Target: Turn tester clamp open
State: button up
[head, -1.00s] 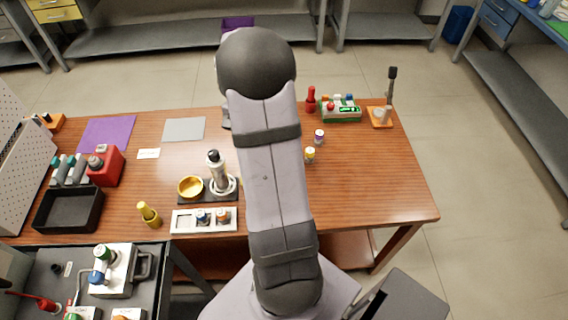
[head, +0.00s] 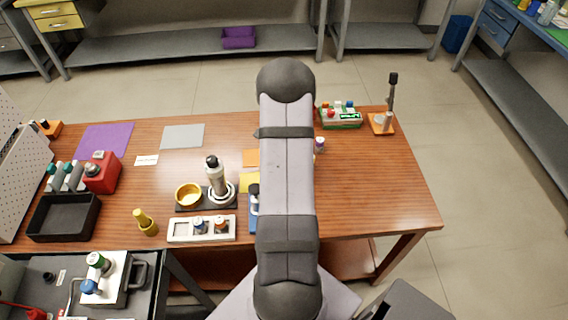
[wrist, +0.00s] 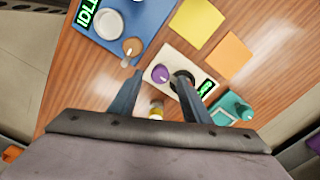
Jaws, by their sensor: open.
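In the wrist view my gripper (wrist: 158,84) is open, its two dark fingers apart. A white device (wrist: 197,78) with a purple knob (wrist: 160,73), a dark round part and a green display lies below the fingertips. The purple knob appears between the fingertips; I cannot tell whether they touch it. Beside it is a blue device (wrist: 142,20) with a white round part, an orange-brown knob (wrist: 132,46) and a green display. I cannot tell which of these is the tester clamp. In the head view my arm hides the gripper and most of the blue device (head: 254,208).
A yellow pad (wrist: 197,22) and an orange pad (wrist: 232,54) lie beside the devices. A teal part (wrist: 230,108) and a small yellow-and-white vial (wrist: 156,111) are near the fingers. A green-and-white rack (head: 341,122) and a post on an orange base (head: 380,126) stand at the back right.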

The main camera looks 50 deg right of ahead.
jog(key=shift+f, duration=1.25)
jog(key=c, duration=1)
jog(key=shift+c, duration=0.2)
